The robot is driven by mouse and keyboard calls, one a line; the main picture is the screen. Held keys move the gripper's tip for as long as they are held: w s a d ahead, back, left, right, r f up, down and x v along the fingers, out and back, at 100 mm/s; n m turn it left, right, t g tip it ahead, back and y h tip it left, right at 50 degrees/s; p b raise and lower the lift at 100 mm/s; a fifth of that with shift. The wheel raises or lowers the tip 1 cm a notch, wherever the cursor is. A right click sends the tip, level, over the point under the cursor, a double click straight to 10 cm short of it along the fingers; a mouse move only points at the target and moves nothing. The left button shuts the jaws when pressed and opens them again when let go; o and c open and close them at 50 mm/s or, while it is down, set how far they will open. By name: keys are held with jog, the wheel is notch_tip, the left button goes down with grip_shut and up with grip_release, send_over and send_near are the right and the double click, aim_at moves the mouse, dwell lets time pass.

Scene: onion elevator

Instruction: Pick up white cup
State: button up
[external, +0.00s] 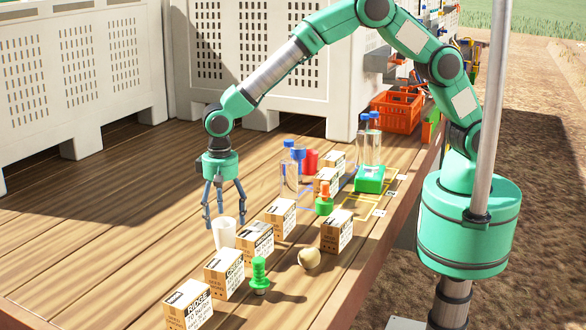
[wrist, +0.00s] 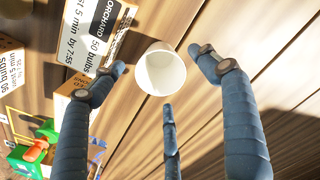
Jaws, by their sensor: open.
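The white cup (external: 225,232) stands upright on the wooden deck, beside the row of printed boxes. In the wrist view the white cup (wrist: 161,69) shows its open mouth, and it looks empty. My gripper (external: 222,212) is open and points down just above and around the cup's place. In the wrist view my gripper's fingers (wrist: 158,80) are spread, with one finger left of the cup, one right and one below it in the picture. I see no finger clearly pressed on the cup. The cup's lower part is partly hidden by a box in the external view.
Printed boxes (external: 224,272) stand close to the cup on its right and front. A green bulb-shaped item (external: 259,274), a round onion-like ball (external: 309,258) and clear bottles (external: 290,172) stand farther right. The deck (external: 110,222) left of the cup is free. Large white crates (external: 70,75) stand behind.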

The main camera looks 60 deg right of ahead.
aim_at(224, 229)
jog(key=shift+f, duration=2.45)
jog(key=c, duration=1.2)
